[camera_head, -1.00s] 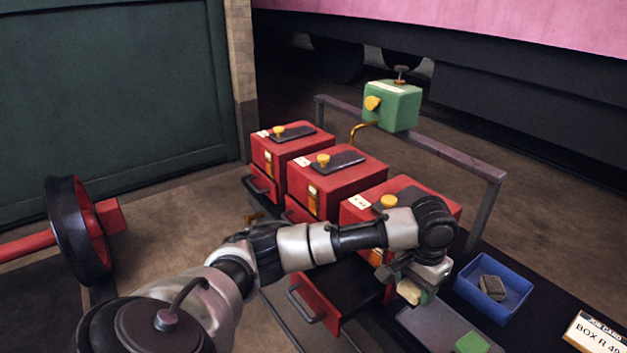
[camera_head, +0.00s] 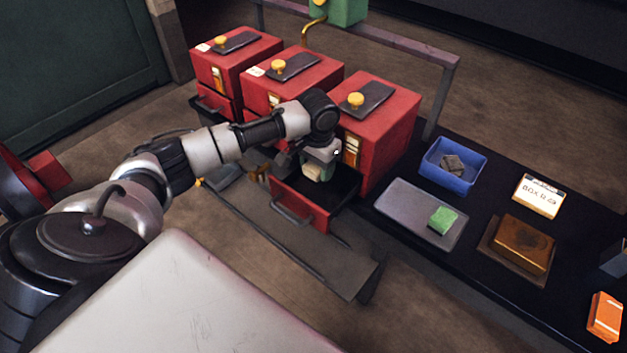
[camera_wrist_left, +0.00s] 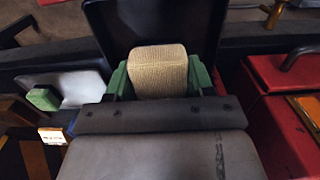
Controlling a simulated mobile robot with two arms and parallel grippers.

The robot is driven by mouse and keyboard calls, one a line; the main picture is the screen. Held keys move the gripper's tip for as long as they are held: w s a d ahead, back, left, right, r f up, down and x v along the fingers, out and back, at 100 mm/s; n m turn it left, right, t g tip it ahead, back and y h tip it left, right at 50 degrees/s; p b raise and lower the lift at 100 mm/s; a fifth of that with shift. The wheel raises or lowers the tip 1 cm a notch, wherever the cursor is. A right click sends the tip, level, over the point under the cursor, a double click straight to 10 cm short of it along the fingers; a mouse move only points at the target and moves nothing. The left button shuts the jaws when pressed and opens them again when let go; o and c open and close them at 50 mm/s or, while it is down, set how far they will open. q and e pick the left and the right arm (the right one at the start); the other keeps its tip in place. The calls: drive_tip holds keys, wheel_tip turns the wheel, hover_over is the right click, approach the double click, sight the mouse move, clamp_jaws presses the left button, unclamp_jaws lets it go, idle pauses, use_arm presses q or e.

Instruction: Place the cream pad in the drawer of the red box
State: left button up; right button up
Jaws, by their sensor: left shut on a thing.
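My left gripper (camera_head: 318,174) is shut on the cream pad (camera_head: 312,171). In the left wrist view the cream pad (camera_wrist_left: 158,72) is a ribbed block between the green fingers of the left gripper (camera_wrist_left: 158,82). The gripper and pad are over the open drawer (camera_head: 300,207) of the right-hand red box (camera_head: 383,118). The drawer has a dark interior, and its inside is partly hidden by my gripper. Whether the pad touches the drawer floor I cannot tell. My right gripper is not in view.
Two more red boxes (camera_head: 236,63) (camera_head: 292,85) stand to the left. To the right are a blue tray (camera_head: 470,181) with a dark block, a grey tray (camera_head: 405,208) with a green pad (camera_head: 443,220), a brown block (camera_head: 523,246) and a card (camera_head: 539,196).

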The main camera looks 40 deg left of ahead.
sight(317, 193)
use_arm(q)
wheel_tip(317, 193, down, 3)
drive_tip(key=shift+d+r, duration=0.1)
drive_tip(key=shift+f+b, duration=0.35)
drive_tip(key=shift+f, duration=1.7)
drive_tip(key=shift+f, duration=0.1)
drive_tip(key=o, duration=1)
wheel_tip(317, 193, up, 12)
drive_tip(key=shift+r+p, duration=0.15)
drive_tip(key=shift+p, duration=0.55)
